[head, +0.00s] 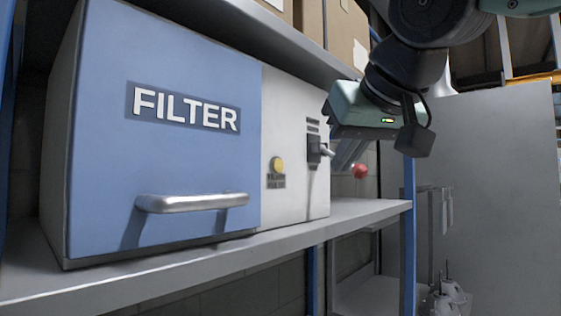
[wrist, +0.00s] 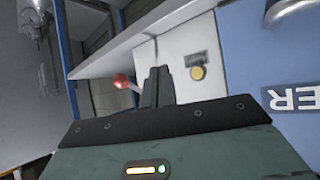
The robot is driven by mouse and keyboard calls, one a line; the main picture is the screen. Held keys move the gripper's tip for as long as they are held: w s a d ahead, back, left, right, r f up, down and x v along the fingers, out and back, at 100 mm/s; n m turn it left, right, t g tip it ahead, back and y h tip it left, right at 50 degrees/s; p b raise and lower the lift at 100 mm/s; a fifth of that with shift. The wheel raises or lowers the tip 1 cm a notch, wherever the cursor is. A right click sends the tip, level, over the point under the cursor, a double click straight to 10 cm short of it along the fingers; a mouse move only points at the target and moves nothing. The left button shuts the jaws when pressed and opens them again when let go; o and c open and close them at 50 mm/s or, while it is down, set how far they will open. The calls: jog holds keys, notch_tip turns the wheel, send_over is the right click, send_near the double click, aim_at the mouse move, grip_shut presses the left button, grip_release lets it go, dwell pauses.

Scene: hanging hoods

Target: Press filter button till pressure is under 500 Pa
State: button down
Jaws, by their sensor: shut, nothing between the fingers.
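The blue filter box (head: 185,80) stands on a shelf, with a white FILTER label and a metal handle (head: 195,202). On its pale side panel (head: 298,185) is a round yellow button (head: 277,164) with a small dark label below it. The button also shows in the wrist view (wrist: 198,73), to the right of my fingers. My gripper (head: 343,156) is shut and empty. In the head view it is to the right of the button and apart from it. No pressure reading is legible in either view.
A dark switch-like fitting (head: 316,150) sticks out of the panel between the button and my gripper. A red ball-shaped knob (head: 360,171) is close to my fingers. The grey shelf (head: 340,219) runs below, and a blue post (head: 408,245) stands at right.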

aim_at(278, 165)
dwell(0.3)
jog(key=w+a+p, duration=0.2)
jog(key=w+a, duration=0.3)
jog(key=a, duration=0.2)
jog(key=shift+w, duration=0.25)
dwell(2.1)
jog(key=shift+w+a, duration=0.25)
jog(key=shift+a, duration=0.05)
jog(key=shift+w+a, duration=0.25)
jog(key=shift+a, duration=0.05)
dwell(0.7)
jog(key=shift+s+d, duration=0.1)
jog(key=shift+d, duration=0.05)
jog(key=shift+s+d, duration=0.4)
jog(key=shift+d, duration=0.1)
